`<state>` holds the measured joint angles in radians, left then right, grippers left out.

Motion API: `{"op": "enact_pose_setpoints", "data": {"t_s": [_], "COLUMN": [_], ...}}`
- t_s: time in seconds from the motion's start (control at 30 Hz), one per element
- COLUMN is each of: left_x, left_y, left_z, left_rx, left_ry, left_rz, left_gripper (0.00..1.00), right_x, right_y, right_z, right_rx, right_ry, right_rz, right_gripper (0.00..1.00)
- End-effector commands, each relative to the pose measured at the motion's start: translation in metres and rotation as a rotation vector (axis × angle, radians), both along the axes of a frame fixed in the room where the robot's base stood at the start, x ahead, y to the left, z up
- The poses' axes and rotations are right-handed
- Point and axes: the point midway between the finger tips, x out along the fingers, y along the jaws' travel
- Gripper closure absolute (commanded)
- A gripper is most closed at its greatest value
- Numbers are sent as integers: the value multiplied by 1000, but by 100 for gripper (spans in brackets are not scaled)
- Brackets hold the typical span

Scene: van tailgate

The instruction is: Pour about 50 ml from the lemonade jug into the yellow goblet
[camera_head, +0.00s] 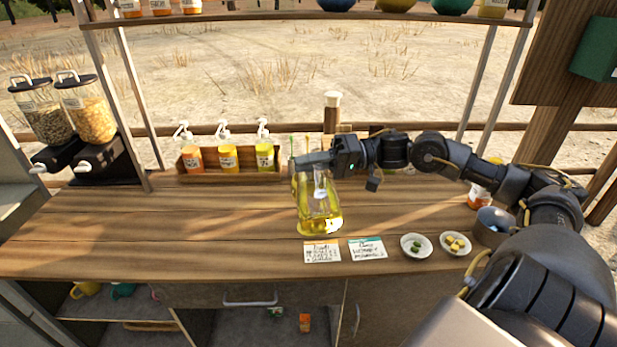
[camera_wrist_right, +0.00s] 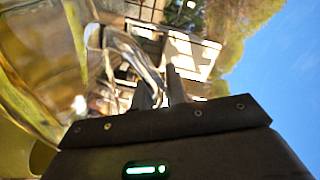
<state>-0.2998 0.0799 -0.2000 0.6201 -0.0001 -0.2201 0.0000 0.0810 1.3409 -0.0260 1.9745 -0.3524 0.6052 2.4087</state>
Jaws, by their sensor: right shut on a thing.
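The lemonade jug (camera_head: 321,218) is clear glass with yellow liquid in its lower part. In the head view it is near the middle of the wooden counter, roughly upright. I cannot tell whether its base touches the wood. My right gripper (camera_head: 322,163) is shut at the jug's upper part, coming in from the right. In the right wrist view the clear handle (camera_wrist_right: 135,52) is at the fingers (camera_wrist_right: 164,90), and yellow-tinted glass fills the left side. I cannot make out the yellow goblet separately; a yellow tint shows at the jug's upper left. My left gripper is out of view.
Two cards (camera_head: 322,252) (camera_head: 367,249) and two small dishes (camera_head: 416,245) (camera_head: 455,243) lie along the front edge, with a dark metal cup (camera_head: 492,226) to their right. Pump bottles (camera_head: 228,158) stand in a wooden rack (camera_head: 205,172) behind. The counter's left part is clear.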

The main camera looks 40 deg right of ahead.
Motion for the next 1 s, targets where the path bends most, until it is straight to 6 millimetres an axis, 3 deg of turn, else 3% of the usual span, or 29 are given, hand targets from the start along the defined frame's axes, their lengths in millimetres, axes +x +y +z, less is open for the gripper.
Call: {"op": "enact_pose_setpoints", "data": {"t_s": [0.27,0.6,1.0], "left_x": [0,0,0], "left_y": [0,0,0], "left_z": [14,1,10], "left_rx": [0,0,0], "left_ry": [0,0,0], "left_rz": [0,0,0], "left_gripper": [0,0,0], "right_x": [8,3,9], "right_y": [-6,-1,-5], "right_z": [8,3,6], "right_rx": [24,8,21], "right_ry": [26,2,23], "right_rz": [-4,-1,-3], "right_gripper": [100,100,100]}}
